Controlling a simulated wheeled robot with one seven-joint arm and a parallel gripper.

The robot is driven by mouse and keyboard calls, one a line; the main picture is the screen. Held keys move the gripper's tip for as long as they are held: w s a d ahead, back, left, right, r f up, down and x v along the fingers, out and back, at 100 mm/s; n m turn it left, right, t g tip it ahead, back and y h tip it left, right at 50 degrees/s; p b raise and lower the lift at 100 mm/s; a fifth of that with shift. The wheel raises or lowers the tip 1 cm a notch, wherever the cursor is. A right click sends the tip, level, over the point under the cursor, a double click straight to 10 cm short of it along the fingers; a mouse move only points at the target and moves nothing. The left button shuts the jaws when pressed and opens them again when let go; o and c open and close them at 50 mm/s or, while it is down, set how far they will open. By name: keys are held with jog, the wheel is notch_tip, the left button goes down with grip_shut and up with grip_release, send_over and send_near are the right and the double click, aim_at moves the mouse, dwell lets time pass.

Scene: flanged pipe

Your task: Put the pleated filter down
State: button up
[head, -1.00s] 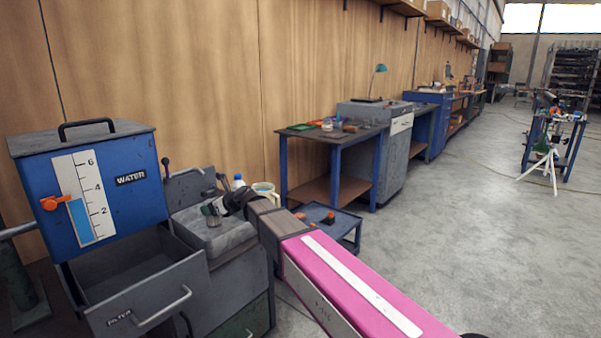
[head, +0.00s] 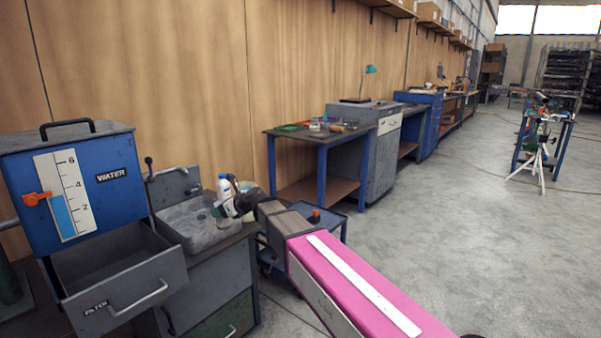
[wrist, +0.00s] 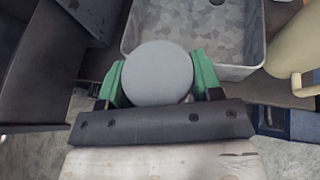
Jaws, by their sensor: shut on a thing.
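My gripper (wrist: 158,85) is shut on the pleated filter (wrist: 157,73). In the wrist view the filter shows as a smooth grey round end between two green fingers; its pleats cannot be made out there. In the head view my gripper (head: 232,203) is small and partly hidden by my dark wrist. It holds the filter in the air by the right side of the grey sink (head: 186,226). The sink's basin also shows beyond the filter in the wrist view (wrist: 245,72). An open grey drawer (head: 125,287) labelled FILTER is left of my gripper and looks empty.
A blue WATER tank (head: 110,150) with a gauge stands above the drawer. A white bottle (head: 223,184) and a cream jug (wrist: 292,45) are close to my gripper. A low blue cart (head: 330,222) stands to the right.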

jog(key=s+d+f, duration=0.1)
jog(key=s+d, duration=0.1)
jog(key=d, duration=1.4)
jog(key=s+d+f+m+t, duration=0.1)
jog(key=s+d, duration=0.2)
jog(key=d, duration=1.3)
jog(key=s+d+f+m+t+h, duration=0.1)
jog(key=s+d, duration=0.2)
jog(key=d, duration=1.3)
jog(key=shift+f, duration=0.1)
